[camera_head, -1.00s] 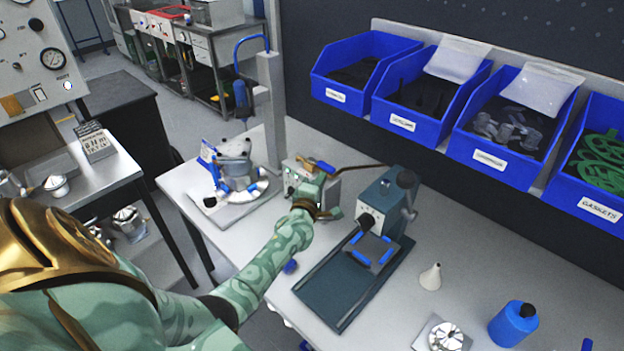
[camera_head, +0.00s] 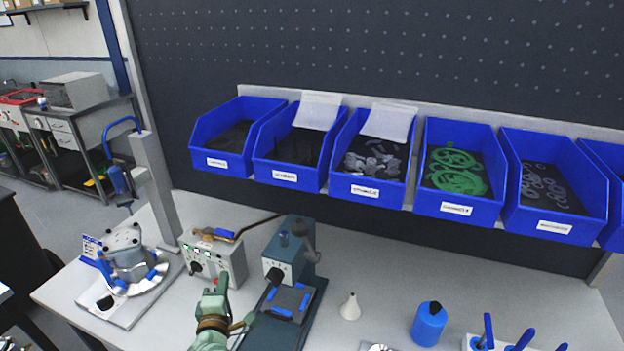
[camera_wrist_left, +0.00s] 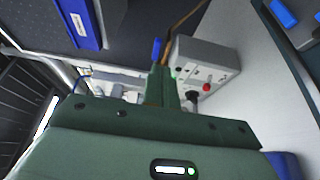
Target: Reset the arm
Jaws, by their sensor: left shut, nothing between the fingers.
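My left gripper (camera_head: 222,290) is green, with a brown cuff at the wrist, and shows at the bottom of the head view. Its fingers are shut and empty. It is in front of a grey control box (camera_head: 228,268) with knobs and a blue-and-orange piece on top. The dark teal press-like machine (camera_head: 292,262) stands just to its right. In the left wrist view the green gripper body (camera_wrist_left: 160,115) fills the lower part, and the control box (camera_wrist_left: 212,62) with a red button shows beyond it. My right gripper is not in view.
A grey housing (camera_head: 128,250) sits on a plate at the left of the bench. A white funnel (camera_head: 350,307) and blue bottle (camera_head: 428,325) stand to the right. Several blue bins (camera_head: 458,207) line the back wall. The bench's back right (camera_head: 480,285) is clear.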

